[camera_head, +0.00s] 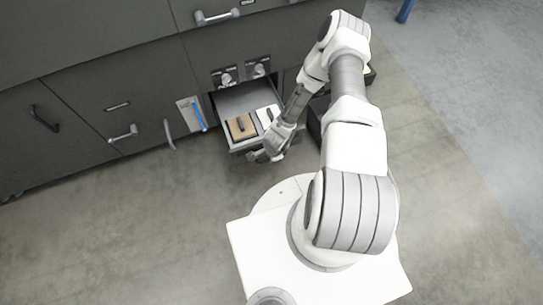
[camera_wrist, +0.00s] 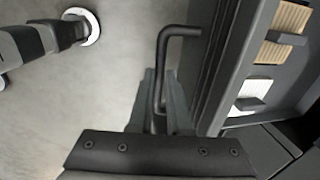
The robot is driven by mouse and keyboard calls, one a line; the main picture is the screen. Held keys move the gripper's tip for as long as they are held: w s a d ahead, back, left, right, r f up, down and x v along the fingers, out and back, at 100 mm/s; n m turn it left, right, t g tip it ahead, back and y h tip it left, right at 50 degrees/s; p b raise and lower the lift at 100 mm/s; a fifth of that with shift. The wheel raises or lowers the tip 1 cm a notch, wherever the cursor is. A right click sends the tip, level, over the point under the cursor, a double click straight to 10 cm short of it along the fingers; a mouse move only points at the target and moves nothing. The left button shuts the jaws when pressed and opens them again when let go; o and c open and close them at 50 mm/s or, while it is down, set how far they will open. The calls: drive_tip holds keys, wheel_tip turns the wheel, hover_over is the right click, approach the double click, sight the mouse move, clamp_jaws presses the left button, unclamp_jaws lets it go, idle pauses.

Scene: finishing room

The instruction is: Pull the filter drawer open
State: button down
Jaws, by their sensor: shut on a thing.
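The filter drawer (camera_head: 235,143) stands pulled out from the dark cabinet, low in the head view. Inside it lie a tan filter (camera_head: 240,126) and a white one (camera_head: 267,115), each with a grip on top. My gripper (camera_head: 265,155) is at the drawer's front. In the wrist view my gripper (camera_wrist: 160,105) is shut on the bar handle (camera_wrist: 179,32) of the drawer, with one end of the handle showing beyond the fingers. The drawer also shows at the right of the wrist view (camera_wrist: 225,75). My arm hides the drawer's right side in the head view.
The cabinet front (camera_head: 80,85) carries other handles, including a bar handle (camera_head: 123,133) at left. A blue-marked panel (camera_head: 194,114) is left of the drawer, two knobs above it. A dark box (camera_head: 318,120) stands to its right. The floor (camera_head: 150,220) at front left is clear.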

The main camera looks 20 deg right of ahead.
drive_tip(key=shift+w, duration=0.1)
drive_tip(key=c, duration=0.9)
unclamp_jaws()
drive_tip(key=shift+o, duration=0.2)
drive_tip(key=shift+a, duration=0.15)
